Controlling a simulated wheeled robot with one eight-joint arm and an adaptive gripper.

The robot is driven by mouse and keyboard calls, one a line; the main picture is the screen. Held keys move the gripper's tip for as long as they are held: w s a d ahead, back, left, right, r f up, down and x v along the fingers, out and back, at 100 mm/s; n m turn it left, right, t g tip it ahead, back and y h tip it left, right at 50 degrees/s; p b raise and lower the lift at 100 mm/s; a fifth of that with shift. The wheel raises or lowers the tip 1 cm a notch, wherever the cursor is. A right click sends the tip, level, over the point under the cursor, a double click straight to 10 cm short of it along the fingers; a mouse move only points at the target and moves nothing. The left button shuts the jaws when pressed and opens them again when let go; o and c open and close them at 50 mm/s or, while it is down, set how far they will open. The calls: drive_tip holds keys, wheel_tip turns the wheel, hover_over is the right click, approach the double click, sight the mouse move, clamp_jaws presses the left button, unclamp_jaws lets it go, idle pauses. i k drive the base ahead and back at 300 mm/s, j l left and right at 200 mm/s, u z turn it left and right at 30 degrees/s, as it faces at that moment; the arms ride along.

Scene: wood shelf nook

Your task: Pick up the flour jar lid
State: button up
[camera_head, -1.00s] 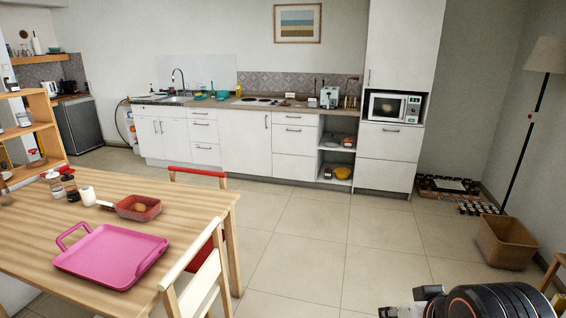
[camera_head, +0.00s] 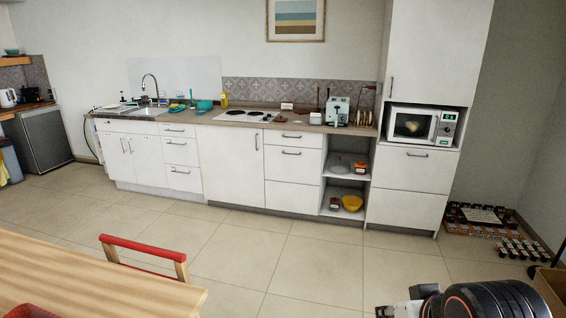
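I cannot make out a flour jar or its lid in this view. Several small items stand on the long kitchen counter (camera_head: 300,126), too small to name as the jar. Part of my arm shows at the bottom right corner. My gripper's fingertips are not visible.
A wooden table (camera_head: 90,285) fills the lower left, with a red-backed chair (camera_head: 140,255) at its far side. White cabinets (camera_head: 228,165) line the back wall. A microwave (camera_head: 422,124) sits in the tall unit. Small items lie on the floor (camera_head: 490,230) at right. The middle floor is clear.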

sight(281, 119)
drive_tip(key=i, duration=4.2)
drive_tip(key=i+u, duration=0.25)
drive_tip(key=i, duration=0.2)
drive_tip(key=i+l+u, duration=0.25)
drive_tip(key=i, duration=0.2)
drive_tip(key=i+l+u, duration=0.25)
drive_tip(key=i, duration=0.15)
